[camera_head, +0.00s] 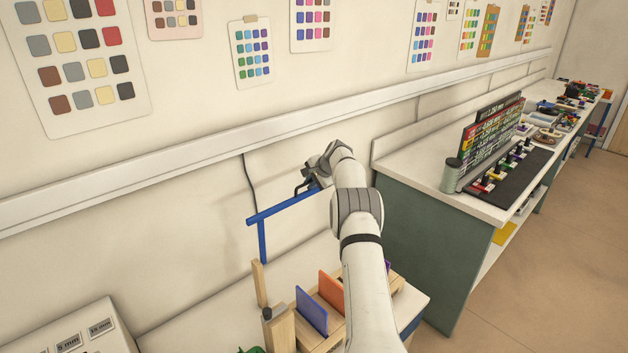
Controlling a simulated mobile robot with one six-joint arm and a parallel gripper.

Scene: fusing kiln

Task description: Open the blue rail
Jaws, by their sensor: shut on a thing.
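The blue rail (285,206) is a slim bar running from a blue upright post (262,240) toward the right, up to my gripper. My gripper (311,185) is at the rail's right end, close to the wall, and is shut on it. My arm hides part of the gripper and whatever lies right behind it, so the exact hold on the rail is hard to see.
Below stands a wooden rack (335,296) with a blue sheet (312,311) and an orange sheet (331,290). A green-sided workbench (428,240) with many items is at right. A wooden post (259,284) stands below the rail. Open floor lies far right.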

